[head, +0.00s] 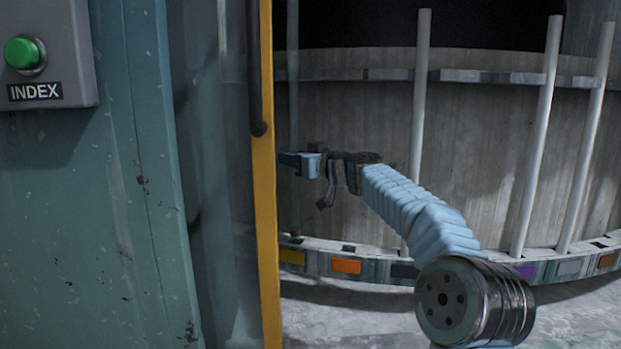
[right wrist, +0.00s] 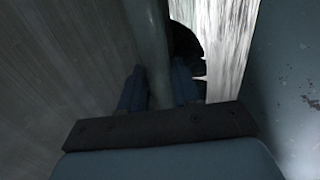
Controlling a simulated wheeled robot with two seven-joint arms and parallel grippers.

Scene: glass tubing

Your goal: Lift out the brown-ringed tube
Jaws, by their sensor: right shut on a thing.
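My right gripper (head: 291,162) reaches in from the right, level with the middle of a dull grey-green tube (head: 293,100). This tube stands upright just right of the yellow post, above the yellow patch. In the right wrist view, the tube (right wrist: 148,40) runs between the two blue fingers of my right gripper (right wrist: 158,88), which is shut on it. A brown patch (head: 606,261) shows at the far right of the rack's bottom rail. My left gripper is out of view.
The yellow post (head: 265,180) and a teal cabinet (head: 85,200) with a green INDEX button (head: 22,53) stand close on the left. Pale tubes (head: 420,100) stand in the curved rack, two of them leaning. The bottom rail carries coloured patches, including orange (head: 346,266) and purple (head: 525,271).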

